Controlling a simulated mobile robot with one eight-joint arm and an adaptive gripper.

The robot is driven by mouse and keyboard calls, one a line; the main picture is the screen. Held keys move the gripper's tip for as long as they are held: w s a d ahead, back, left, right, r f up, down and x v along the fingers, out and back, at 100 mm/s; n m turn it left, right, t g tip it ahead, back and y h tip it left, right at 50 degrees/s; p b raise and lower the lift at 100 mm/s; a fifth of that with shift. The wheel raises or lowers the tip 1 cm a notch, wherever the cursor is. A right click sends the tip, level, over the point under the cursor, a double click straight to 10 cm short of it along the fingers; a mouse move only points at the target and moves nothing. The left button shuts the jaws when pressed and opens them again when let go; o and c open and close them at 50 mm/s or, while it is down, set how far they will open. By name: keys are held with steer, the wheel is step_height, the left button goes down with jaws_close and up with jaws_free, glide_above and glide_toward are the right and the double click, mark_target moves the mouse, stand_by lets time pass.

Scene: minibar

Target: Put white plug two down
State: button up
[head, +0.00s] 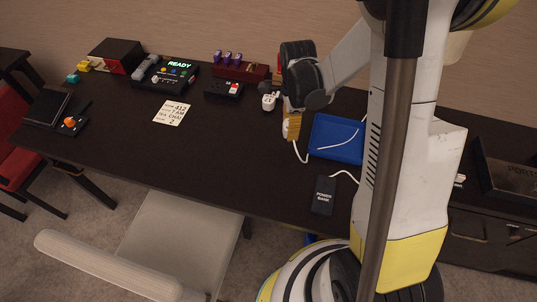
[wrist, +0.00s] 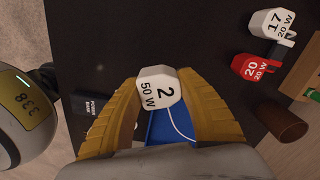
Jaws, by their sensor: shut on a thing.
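My gripper (wrist: 160,108) is shut on a white plug (wrist: 158,90) marked "2" and "50 W". The plug sits between its two yellow fingers in the wrist view, its label facing the camera. In the head view, my gripper (head: 292,125) is over the back part of the dark desk, just left of the blue tray (head: 336,150). A bit of the held plug shows white at the fingers (head: 286,128). Its height above the desk is hard to tell.
The wrist view shows another white plug (wrist: 262,23) marked "17", a red plug (wrist: 256,67) marked "20" and a brown cylinder (wrist: 279,122) to the right. A power bank (head: 323,195) lies in front of the tray. A note (head: 171,112) lies left; desk between is clear.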

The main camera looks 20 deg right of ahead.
steer(key=b, duration=0.2)
glide_above(268, 159)
step_height(268, 159, down, 4)
steer(key=shift+f, duration=0.25)
steer(key=shift+f+b, duration=1.2)
steer(key=shift+f, duration=0.75)
steer(key=shift+f, duration=0.2)
steer(key=o, duration=1.4)
steer(key=shift+c, duration=0.2)
steer(key=shift+r, duration=0.1)
